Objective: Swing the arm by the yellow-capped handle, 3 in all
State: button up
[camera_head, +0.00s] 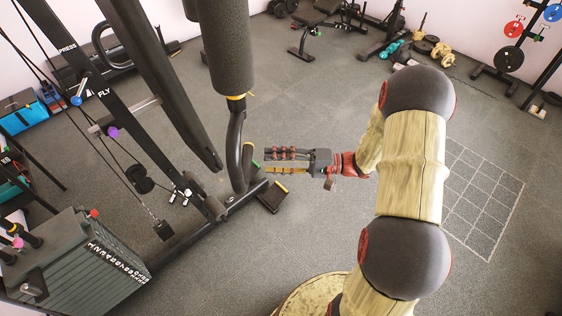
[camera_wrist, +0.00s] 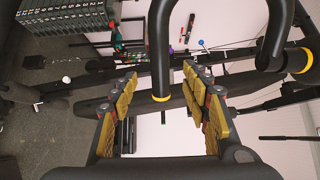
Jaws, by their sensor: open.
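The arm of the weight machine carries a black curved tube handle (camera_head: 236,140), hanging below a thick padded roller (camera_head: 228,50) at the upper middle of the head view. In the wrist view the handle (camera_wrist: 161,50) bends down and ends in a yellow cap (camera_wrist: 160,98), which appears between my fingers. My gripper (camera_head: 267,161) is open, just right of the tube in the head view, its fingers pointing left. In the wrist view my gripper (camera_wrist: 158,90) has its yellow-padded fingers spread on both sides of the cap. Whether they touch it I cannot tell.
The machine's black frame (camera_head: 160,80) and a weight stack (camera_head: 75,262) fill the left. A small black pedal-like block (camera_head: 272,197) lies below my gripper. A bench (camera_head: 318,22) and dumbbells stand at the back. The floor right of the machine is mostly clear.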

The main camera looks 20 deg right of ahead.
aim_at(246, 162)
jog(key=shift+x, duration=4.25)
jog(key=shift+c, duration=0.7)
grip_shut()
